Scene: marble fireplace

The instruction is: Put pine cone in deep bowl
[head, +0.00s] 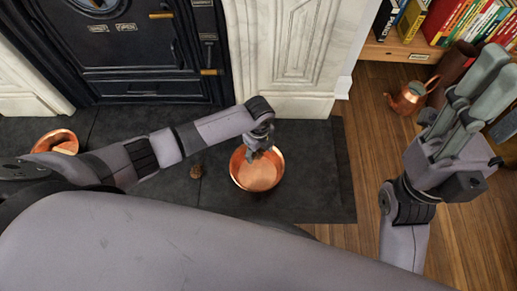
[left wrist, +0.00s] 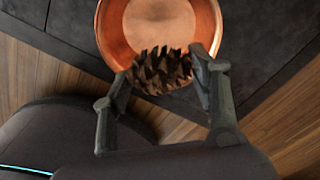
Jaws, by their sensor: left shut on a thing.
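My left gripper (head: 259,154) is over a round copper bowl (head: 239,178) on the dark hearth. In the left wrist view the left gripper (left wrist: 160,76) is shut on a brown pine cone (left wrist: 162,70), with one finger on each side. The cone overlaps the near rim of the copper bowl (left wrist: 113,50) in that view; its height above the bowl is hard to tell. The visible bowl floor is empty. My right gripper (head: 492,85) is raised at the right, away from the bowl.
Another copper vessel (head: 57,141) stands at the far left, partly behind my arm. A black stove (head: 130,60) and marble surround (head: 297,50) stand behind the hearth (head: 320,185). A copper kettle (head: 408,98) stands below the bookshelf (head: 410,48). Wooden floor lies at the right.

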